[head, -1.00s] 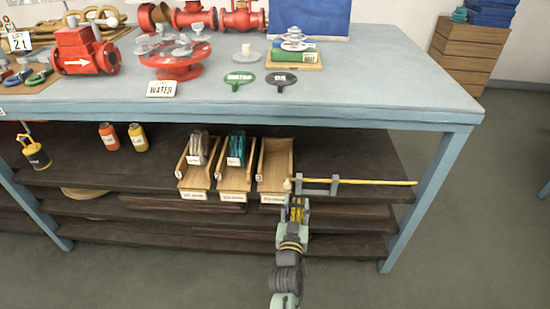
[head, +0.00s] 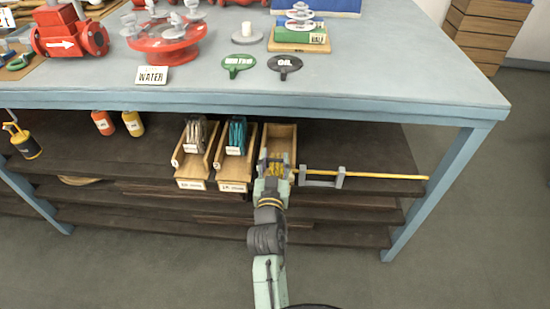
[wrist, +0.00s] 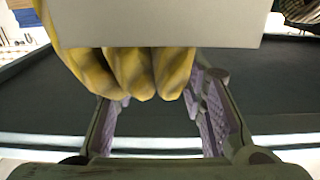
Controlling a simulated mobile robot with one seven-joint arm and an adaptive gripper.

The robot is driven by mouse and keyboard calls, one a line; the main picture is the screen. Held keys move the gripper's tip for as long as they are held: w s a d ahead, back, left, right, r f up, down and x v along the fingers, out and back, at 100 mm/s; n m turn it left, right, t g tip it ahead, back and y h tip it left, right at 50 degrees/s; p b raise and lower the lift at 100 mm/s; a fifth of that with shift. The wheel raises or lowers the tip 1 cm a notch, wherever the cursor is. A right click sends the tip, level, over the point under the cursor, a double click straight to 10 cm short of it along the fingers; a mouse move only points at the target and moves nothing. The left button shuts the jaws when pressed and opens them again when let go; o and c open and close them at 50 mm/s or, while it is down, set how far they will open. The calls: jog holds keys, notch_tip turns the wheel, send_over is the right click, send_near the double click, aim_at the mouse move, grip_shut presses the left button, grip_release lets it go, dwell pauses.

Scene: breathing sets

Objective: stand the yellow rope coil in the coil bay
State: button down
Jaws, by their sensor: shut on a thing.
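The yellow rope coil (wrist: 125,72) fills the upper part of the wrist view, with a pale tag across it. My gripper (wrist: 160,110) is shut on it, purple pads at either side. In the head view my gripper (head: 275,172) is at the front of the rightmost wooden bay (head: 291,135), with the yellow coil (head: 276,160) at the bay's mouth. My arm hides that bay's front label. I cannot tell whether the coil touches the bay floor.
Two neighbouring bays hold a grey-brown coil (head: 194,134) and a teal coil (head: 235,135). A yellow rod (head: 390,176) on grey brackets lies close to the right. The blue table top (head: 380,85) overhangs the dark shelf (head: 360,150).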

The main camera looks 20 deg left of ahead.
jog(key=f+b+x, duration=0.3)
jog(key=b+x, duration=0.4)
jog(key=x, duration=1.3)
dwell(1.2)
jog(key=shift+r, duration=0.1)
jog(key=c, duration=0.9)
grip_release()
jog(key=shift+c, duration=0.2)
